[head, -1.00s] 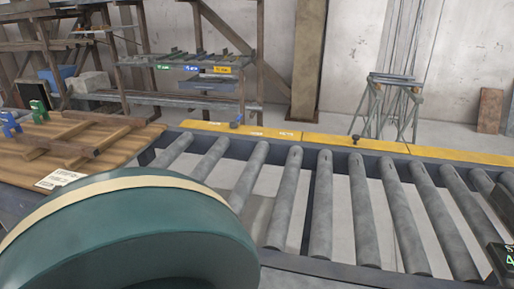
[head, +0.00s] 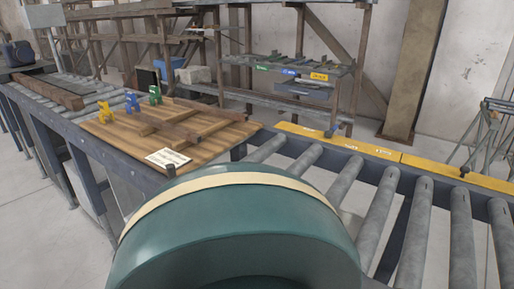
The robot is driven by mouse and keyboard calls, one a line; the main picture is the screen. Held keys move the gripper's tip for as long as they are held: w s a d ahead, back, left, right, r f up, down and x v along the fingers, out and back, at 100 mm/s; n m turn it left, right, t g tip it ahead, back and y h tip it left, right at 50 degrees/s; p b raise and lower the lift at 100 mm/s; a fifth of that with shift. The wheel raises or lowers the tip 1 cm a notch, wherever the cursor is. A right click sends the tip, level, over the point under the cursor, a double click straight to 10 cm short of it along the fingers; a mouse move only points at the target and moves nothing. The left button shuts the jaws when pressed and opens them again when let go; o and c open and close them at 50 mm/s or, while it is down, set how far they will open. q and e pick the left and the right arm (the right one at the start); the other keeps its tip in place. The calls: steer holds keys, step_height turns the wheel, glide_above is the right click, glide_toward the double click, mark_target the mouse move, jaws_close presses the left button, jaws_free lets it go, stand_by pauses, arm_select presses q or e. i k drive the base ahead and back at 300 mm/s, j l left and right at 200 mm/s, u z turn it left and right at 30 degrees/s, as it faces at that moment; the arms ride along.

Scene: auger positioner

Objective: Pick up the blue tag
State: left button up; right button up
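A small blue tag (head: 132,102) stands upright on the left part of a wooden board (head: 215,142) in the head view. It stands between a yellow tag (head: 105,112) on its left and a green tag (head: 154,95) on its right. All three are spaced apart near the board's far left edge. Neither of my grippers is in view.
A rack with green, blue and yellow labels (head: 290,71) stands behind. Bare floor is at lower left.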

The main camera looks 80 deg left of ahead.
mark_target(130, 97)
steer(key=k+j, duration=0.2)
steer(key=k, duration=0.2)
steer(key=k+j+u, duration=0.15)
steer(key=k, duration=0.3)
steer(key=u, duration=0.4)
steer(key=j+u, duration=0.15)
steer(key=u, duration=0.65)
steer(key=j+u, duration=0.1)
steer(key=u, duration=0.3)
steer(key=i+j+u, duration=0.1)
steer(key=u, duration=0.3)
steer(key=i+u, duration=0.35)
steer(key=k+j, duration=0.05)
steer(key=k, duration=0.05)
